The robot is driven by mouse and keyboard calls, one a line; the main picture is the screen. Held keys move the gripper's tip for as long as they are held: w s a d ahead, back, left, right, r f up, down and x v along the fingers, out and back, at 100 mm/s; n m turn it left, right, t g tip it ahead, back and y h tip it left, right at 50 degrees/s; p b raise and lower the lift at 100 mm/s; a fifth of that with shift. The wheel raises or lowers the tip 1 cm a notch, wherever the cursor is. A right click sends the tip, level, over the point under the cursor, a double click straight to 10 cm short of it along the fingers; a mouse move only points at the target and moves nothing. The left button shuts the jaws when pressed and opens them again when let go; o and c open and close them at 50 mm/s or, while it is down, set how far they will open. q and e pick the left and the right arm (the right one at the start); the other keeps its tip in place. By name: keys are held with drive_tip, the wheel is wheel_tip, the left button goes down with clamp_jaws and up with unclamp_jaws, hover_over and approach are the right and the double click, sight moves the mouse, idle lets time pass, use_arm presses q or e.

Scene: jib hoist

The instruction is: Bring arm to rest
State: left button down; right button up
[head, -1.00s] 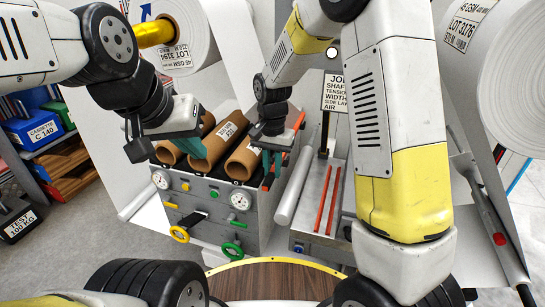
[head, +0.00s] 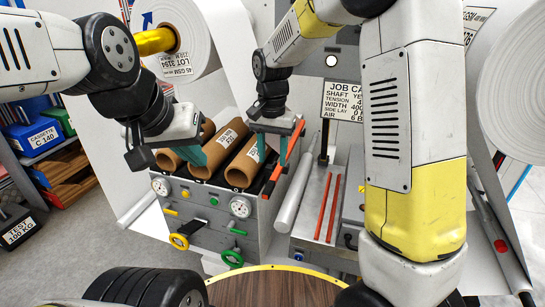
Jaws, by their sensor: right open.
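My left gripper (head: 163,154) hangs in front of the cardboard cores at the left end of the grey cabinet. Its dark finger and teal-padded finger are apart, with nothing seen between them. My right gripper (head: 271,147) is open above the right end of the cores, near an orange-red bar (head: 284,157). Nothing is seen held in it. Several brown cardboard cores (head: 241,170) lie on the cabinet (head: 207,218). My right forearm stands large at the right of the view. No hoist hook or jib is clearly visible.
A white paper roll (head: 178,63) on a gold shaft (head: 155,41) is behind my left arm. A bench with red rods (head: 324,206) and a grey cylinder (head: 293,213) stands right of the cabinet. Shelves with a blue cassette bin (head: 33,137) are at left. Grey floor is open at lower left.

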drive_tip(key=s+d+r+n+t+y, duration=0.1)
drive_tip(key=s+d+r+n+t, duration=0.1)
drive_tip(key=s+d+r, duration=0.4)
drive_tip(key=s+d+r+n+t+y, duration=0.1)
drive_tip(key=s+d+r+t, duration=0.3)
drive_tip(key=s, duration=0.9)
drive_tip(key=d+r+n, duration=0.1)
drive_tip(key=d+r, duration=0.1)
drive_tip(key=d, duration=0.2)
drive_tip(key=shift+s+r, duration=0.25)
drive_tip(key=shift+s, duration=0.05)
drive_tip(key=shift+d, duration=0.15)
idle(0.3)
